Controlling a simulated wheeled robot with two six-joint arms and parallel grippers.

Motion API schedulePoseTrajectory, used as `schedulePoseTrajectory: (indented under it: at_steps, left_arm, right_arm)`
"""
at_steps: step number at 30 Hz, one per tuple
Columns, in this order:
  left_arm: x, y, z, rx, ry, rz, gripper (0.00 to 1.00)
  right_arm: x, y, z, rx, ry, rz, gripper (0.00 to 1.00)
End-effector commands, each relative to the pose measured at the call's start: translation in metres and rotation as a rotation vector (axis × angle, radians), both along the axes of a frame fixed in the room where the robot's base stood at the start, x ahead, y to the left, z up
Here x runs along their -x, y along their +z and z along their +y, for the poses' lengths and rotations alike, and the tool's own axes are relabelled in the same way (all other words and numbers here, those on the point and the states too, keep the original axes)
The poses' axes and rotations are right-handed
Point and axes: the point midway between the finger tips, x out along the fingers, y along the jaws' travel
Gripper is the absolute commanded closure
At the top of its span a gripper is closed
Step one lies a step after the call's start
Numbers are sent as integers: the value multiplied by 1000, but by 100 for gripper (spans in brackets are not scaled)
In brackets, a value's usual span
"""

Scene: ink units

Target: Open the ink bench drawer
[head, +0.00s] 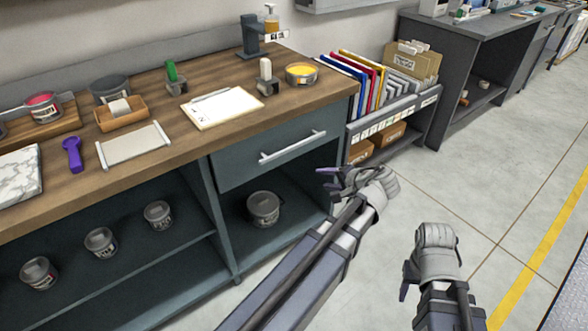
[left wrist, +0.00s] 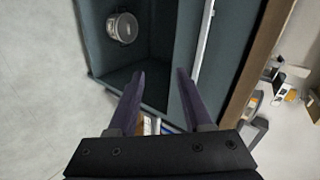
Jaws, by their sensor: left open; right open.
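The ink bench drawer (head: 268,155) is a dark teal front under the right end of the wooden bench top, and it looks shut. Its pale bar handle (head: 293,146) runs across the front. In the left wrist view, turned sideways, the handle (left wrist: 205,42) lies just beyond and to the right of the right finger. My left gripper (head: 330,178) is open and empty, in front of the cabinet, to the right of and below the handle, apart from it. Its fingers (left wrist: 160,78) also show in the wrist view. My right gripper (head: 405,282) is open and empty over the floor.
An open shelf under the drawer holds a grey can (head: 263,208). A low rack (head: 395,115) with coloured folders and boxes stands right of the bench, close to my left gripper. The bench top (head: 220,140) carries a clipboard, ink tins and tools. The floor (head: 470,205) at right is clear.

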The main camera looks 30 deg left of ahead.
Motion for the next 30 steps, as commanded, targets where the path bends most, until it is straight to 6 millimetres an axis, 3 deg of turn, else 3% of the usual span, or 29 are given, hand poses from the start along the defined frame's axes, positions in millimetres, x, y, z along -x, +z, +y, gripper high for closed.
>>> schedulePoseTrajectory:
  at_steps: [1,3,9,12,18,26,30]
  left_arm:
    - [-14,-26,16,-67,1,-21,50]
    - [-28,-30,36,-167,-3,-48,50]
    - [-59,-34,78,-417,-22,-93,50]
    - [-68,-33,90,-506,-33,-101,50]
    - [-78,-28,101,-603,-46,-106,50]
    - [-81,-24,106,-620,-48,-107,50]
    - [-87,-25,123,-619,-45,-106,50]
  right_arm:
    - [0,-38,0,1,1,0,50]
    - [0,-63,0,2,1,-1,50]
    - [0,-119,-1,4,2,-1,50]
    - [0,-136,-1,3,2,-2,50]
    - [0,-152,-1,4,3,-2,50]
    - [-1,-151,-1,4,3,-2,50]
    - [-1,-151,-1,4,3,-2,50]
